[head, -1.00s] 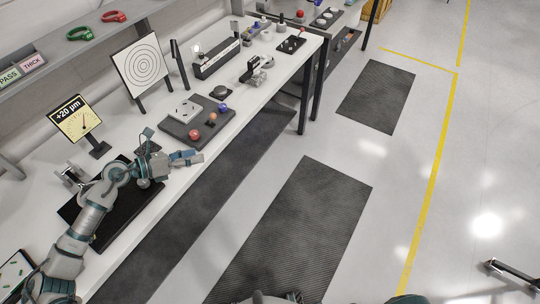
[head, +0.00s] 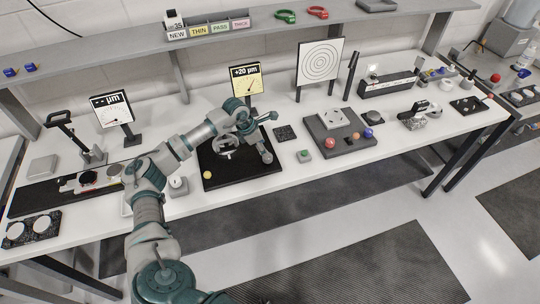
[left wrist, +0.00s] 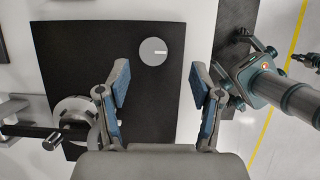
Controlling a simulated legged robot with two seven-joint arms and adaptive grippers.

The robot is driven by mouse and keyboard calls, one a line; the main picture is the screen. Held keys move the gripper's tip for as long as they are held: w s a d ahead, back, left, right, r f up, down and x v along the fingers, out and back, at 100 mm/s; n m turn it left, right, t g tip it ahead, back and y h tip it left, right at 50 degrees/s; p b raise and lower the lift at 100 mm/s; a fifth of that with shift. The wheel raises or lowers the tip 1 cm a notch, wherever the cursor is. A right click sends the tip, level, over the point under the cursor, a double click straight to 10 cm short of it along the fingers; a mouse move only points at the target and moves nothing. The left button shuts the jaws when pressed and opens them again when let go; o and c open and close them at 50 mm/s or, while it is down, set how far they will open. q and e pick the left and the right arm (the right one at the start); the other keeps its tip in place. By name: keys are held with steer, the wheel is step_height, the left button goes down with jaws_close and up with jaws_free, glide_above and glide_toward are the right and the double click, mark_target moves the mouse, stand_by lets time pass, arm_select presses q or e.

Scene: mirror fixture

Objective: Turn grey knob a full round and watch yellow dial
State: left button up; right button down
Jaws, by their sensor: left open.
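The grey knob (left wrist: 152,51) is a round disc with a white mark, on the black plate (left wrist: 62,60) in the left wrist view. My left gripper (left wrist: 159,85) is open, its two blue-padded fingers apart and the knob showing beyond the gap between them. I see no contact. The yellow dial (head: 247,82) stands behind the plate, reads +20 µm and faces me. My right gripper is not in view.
A ringed grey mount (left wrist: 75,118) stands on the plate beside the left finger. A white dial (head: 111,110) stands left. A grey tray (head: 340,145) with coloured balls lies right.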

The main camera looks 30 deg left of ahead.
arm_select(q)
steer(key=f, duration=0.2)
steer(key=w+f, duration=0.1)
steer(key=f, duration=0.1)
steer(key=a+f, duration=0.1)
steer(key=f, duration=0.1)
steer(key=shift+w+f, duration=0.15)
steer(key=shift+w, duration=0.2)
steer(key=shift+w+f, duration=0.1)
steer(key=shift+f, duration=0.15)
steer(key=shift+d, duration=0.55)
steer(key=shift+d+r, duration=0.2)
steer(key=shift+d, duration=0.3)
steer(key=shift+c, duration=0.4)
steer(key=c, duration=0.8)
steer(key=shift+a+f, duration=0.15)
steer(key=shift+a, duration=0.05)
steer(key=shift+c, duration=1.3)
steer(key=shift+a+f, duration=0.15)
steer(key=shift+a, duration=0.2)
steer(key=shift+d, duration=0.2)
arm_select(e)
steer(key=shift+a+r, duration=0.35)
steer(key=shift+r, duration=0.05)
